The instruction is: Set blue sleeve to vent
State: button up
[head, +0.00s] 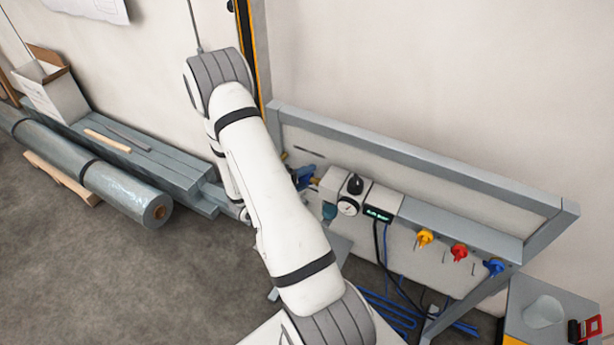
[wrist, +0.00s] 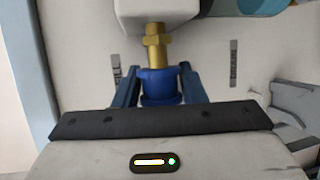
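The blue sleeve (wrist: 160,88) is a ringed collar on a brass fitting (wrist: 154,48) below a pale housing, in the wrist view. My gripper (wrist: 159,84) has one blue-grey finger on each side of the sleeve, with no clear gap between fingers and sleeve. It appears shut on it. The near part of the sleeve is hidden by the dark gripper bar. In the head view the brass fitting (head: 314,181) shows at the left of the gauge unit, and my arm hides most of the gripper.
A gauge (head: 348,207) and a lit display (head: 378,214) sit on the grey frame (head: 420,168). Yellow (head: 426,238), red (head: 459,252) and blue (head: 494,267) fittings hang to the right. Two dark marks flank the sleeve, the right one (wrist: 233,63) clear of the fingers. Cables hang below.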

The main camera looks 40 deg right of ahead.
grip_shut()
jog(key=shift+w+a+f+b, duration=0.1)
jog(key=shift+w+f+b, duration=0.05)
jog(key=shift+w+b, duration=0.15)
jog(key=w+b, duration=0.1)
jog(key=w+a+b, duration=0.1)
jog(key=w, duration=0.1)
jog(key=shift+w+a, duration=0.1)
jog(key=shift+a, duration=0.1)
jog(key=shift+w, duration=0.1)
jog(key=shift+o, duration=2.1)
grip_release()
jog(key=shift+a, duration=0.1)
jog(key=a+r+b, duration=0.1)
jog(key=a+b, duration=0.1)
jog(key=a, duration=0.5)
jog(key=shift+a+r, duration=0.3)
jog(key=shift+a, duration=0.05)
